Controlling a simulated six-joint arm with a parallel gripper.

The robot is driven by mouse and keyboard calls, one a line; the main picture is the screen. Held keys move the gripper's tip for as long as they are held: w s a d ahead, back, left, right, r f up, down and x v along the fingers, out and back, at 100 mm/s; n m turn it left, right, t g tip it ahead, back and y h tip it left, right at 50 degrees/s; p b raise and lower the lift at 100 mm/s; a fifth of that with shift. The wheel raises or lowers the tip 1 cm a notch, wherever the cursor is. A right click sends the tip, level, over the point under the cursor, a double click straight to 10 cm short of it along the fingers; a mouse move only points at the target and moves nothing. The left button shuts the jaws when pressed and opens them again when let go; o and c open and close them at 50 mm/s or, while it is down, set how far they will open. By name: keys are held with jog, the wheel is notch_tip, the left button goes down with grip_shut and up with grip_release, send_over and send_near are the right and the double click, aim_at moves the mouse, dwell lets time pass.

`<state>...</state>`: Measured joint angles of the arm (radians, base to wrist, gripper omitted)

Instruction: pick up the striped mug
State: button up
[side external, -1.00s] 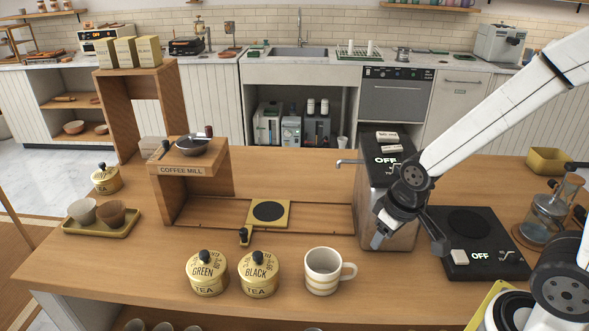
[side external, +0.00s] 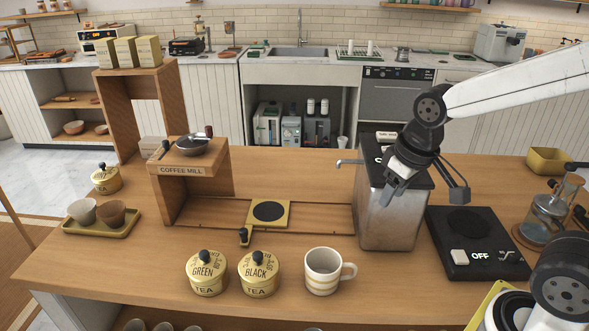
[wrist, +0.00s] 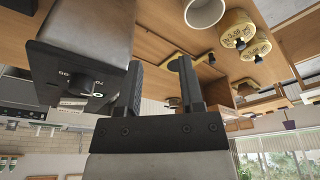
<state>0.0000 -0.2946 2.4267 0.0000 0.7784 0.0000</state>
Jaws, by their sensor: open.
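The striped mug (side external: 323,271) is white with tan bands and stands upright near the front edge of the wooden counter, its handle to the right. In the wrist view only part of the mug (wrist: 204,14) shows, at the top edge. My gripper (side external: 388,199) is above and to the right of the mug, apart from it, in front of the metal box. In the wrist view my gripper (wrist: 163,75) has its two fingers spread with nothing between them.
The black tea tin (side external: 259,274) and the green tea tin (side external: 207,273) stand left of the mug. The metal box (side external: 400,226) with a spout stands behind and right of it. A black hot plate (side external: 474,262) is farther right.

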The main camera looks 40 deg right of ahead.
jog(key=w+d+t, duration=0.2)
jog(key=w, duration=0.1)
jog(key=w+d+r+n+t+h, duration=0.1)
jog(key=w+d+t, duration=0.1)
jog(key=w+d, duration=0.1)
jog(key=w+d+n+t+h, duration=0.1)
jog(key=w+d+t, duration=0.2)
jog(key=shift+w+r, duration=0.15)
jog(key=shift+w+a+r+n+t+y, duration=0.1)
jog(key=shift+w+n+t+y, duration=0.5)
jog(key=shift+t, duration=0.1)
jog(key=s+a+f+n+g+y, duration=0.2)
jog(key=s+a+n+y, duration=0.5)
jog(key=y, duration=0.4)
notch_tip(320, 180, down, 14)
jog(key=w+m, duration=0.1)
jog(key=shift+w+a+f, duration=0.15)
jog(key=shift+a, duration=0.2)
jog(key=shift+w+a, duration=0.1)
jog(key=shift+x, duration=1.15)
jog(key=shift+w+f, duration=0.1)
